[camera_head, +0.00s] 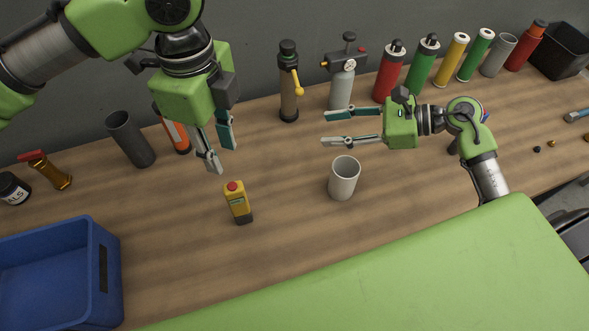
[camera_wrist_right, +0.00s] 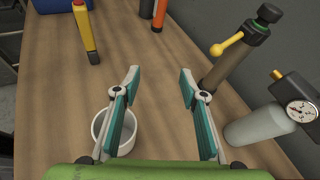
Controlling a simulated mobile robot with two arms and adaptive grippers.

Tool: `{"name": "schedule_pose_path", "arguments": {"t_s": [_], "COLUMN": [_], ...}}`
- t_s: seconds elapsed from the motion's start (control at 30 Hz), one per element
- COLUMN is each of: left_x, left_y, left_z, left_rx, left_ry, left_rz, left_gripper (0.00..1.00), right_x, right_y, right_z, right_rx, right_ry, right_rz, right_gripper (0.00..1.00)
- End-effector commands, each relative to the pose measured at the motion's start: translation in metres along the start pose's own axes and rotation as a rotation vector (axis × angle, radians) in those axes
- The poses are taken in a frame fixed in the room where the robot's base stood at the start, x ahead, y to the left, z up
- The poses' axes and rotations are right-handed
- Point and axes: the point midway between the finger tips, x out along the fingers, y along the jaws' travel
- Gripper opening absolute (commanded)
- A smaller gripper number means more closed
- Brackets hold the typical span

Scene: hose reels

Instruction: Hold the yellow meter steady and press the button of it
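The yellow meter (camera_head: 238,204) stands upright on the wooden table, with a red button (camera_head: 233,186) on top and a dark base. It also shows at the top left of the right wrist view (camera_wrist_right: 84,28), cut off by the frame edge. My left gripper (camera_head: 224,158) is open and empty, pointing down above and behind the meter, apart from it. My right gripper (camera_head: 325,128) is open and empty, pointing left, to the right of the meter and well apart from it; its spread fingers also show in the right wrist view (camera_wrist_right: 160,83).
A pale cup (camera_head: 343,180) stands right of the meter, below my right gripper. A blue crate (camera_head: 112,275) is at the lower left. Bottles, a gauge device (camera_head: 342,85) and colored cylinders line the back. The table between meter and cup is clear.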

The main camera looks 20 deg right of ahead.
Motion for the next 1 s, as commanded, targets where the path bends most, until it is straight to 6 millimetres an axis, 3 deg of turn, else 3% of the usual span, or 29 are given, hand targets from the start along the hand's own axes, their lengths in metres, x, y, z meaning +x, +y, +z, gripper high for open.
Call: {"name": "schedule_pose_path", "arguments": {"t_s": [0.1,0.3,0.67,1.0], "left_x": [0.0,0.0,0.0,0.0], "left_y": [0.0,0.0,0.0,0.0], "left_z": [0.0,0.0,0.0,0.0], "left_rx": [0.0,0.0,0.0,0.0], "left_ry": [0.0,0.0,0.0,0.0], "left_rz": [0.0,0.0,0.0,0.0], "left_gripper": [0.28,0.28,0.28,0.28], "right_x": [0.036,0.065,0.09,0.148], "right_y": [0.043,0.097,0.128,0.159], "right_z": [0.011,0.02,0.023,0.025], "right_rx": [-0.023,-0.053,-0.065,-0.065], "right_ry": [-0.018,-0.026,-0.029,-0.032], "right_rz": [0.19,0.412,0.495,0.493], "right_gripper": [0.39,0.39,0.39,0.39]}}
